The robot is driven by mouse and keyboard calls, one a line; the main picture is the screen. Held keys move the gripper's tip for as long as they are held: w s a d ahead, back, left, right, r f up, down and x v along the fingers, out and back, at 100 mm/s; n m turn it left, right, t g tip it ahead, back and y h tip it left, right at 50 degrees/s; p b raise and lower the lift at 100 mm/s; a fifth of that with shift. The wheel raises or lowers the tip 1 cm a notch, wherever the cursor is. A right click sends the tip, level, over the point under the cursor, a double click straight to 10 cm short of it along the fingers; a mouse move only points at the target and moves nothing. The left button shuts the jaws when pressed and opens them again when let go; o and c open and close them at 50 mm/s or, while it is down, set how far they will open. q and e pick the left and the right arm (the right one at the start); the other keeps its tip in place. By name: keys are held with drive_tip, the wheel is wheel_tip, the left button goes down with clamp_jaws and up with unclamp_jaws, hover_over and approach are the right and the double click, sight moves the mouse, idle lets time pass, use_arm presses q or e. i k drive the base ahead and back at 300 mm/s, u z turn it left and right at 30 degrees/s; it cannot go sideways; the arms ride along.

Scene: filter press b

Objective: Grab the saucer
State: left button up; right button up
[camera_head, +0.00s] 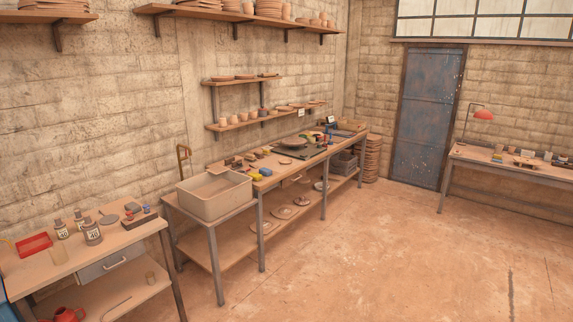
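I cannot tell for sure which dish is the saucer. A shallow round dish (293,142) sits on the long workbench along the left wall, on or beside a dark green mat (313,153). Several flat round plates lie on the workbench's lower shelf, one of them (283,212) near its front edge. Flat dishes (246,77) also sit on a small wall shelf above. All are far off and small in view. Neither of my grippers is in view.
A large beige basin (214,195) stands left of the workbench. A nearer table (90,255) holds bottles and a red tray (34,245). A table with a red lamp (483,115) stands at the right, near a blue door (425,115). The middle floor is clear.

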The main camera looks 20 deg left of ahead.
sight(283, 161)
drive_tip(key=z, duration=0.05)
drive_tip(key=i, duration=4.7)
drive_tip(key=u, duration=1)
drive_tip(key=i, duration=2.1)
drive_tip(key=u, duration=0.95)
